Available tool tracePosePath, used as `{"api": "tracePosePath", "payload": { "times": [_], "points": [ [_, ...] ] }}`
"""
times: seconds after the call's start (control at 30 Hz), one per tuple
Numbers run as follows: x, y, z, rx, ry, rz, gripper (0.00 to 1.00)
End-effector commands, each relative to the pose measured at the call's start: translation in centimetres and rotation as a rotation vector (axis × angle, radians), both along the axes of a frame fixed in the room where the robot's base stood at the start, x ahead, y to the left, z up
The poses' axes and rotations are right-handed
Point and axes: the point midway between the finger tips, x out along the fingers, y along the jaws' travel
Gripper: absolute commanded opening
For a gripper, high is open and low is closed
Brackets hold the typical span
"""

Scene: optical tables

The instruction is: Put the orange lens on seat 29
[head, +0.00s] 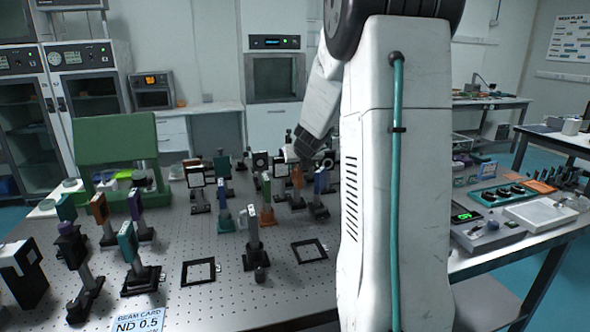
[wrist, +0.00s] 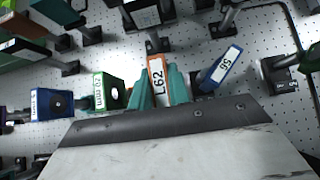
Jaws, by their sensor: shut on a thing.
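My gripper (wrist: 160,92) has its teal fingers closed on an orange lens mount (wrist: 156,72) with a white label reading L62. In the head view my gripper (head: 299,158) is low among the mounts at the middle of the table, with an orange piece (head: 297,178) just beneath it. Whether the lens is clear of the table is hard to tell. Two black square frames lie flat and empty on the table, one at front left (head: 198,272) and one further right (head: 309,251). Their small labels are unreadable, so I cannot tell which is seat 29.
A blue mount (wrist: 220,70) stands close right of the fingers, and a green one (wrist: 109,91) close left. Several posted optics crowd the perforated table. A green stand (head: 115,145) is at back left. My arm hides part of the table's right side.

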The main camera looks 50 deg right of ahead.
Motion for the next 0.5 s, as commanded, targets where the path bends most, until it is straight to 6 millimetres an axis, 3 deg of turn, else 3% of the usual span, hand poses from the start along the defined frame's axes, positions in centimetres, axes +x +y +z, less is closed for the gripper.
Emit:
{"api": "tracePosePath", "payload": {
  "times": [0.2, 0.5],
  "points": [
    [3.3, -3.0, -0.3, -0.001, 0.0, 0.001, 0.0],
    [4.6, -4.1, -0.5, -0.001, -0.002, 0.0, 0.0]
  ]
}}
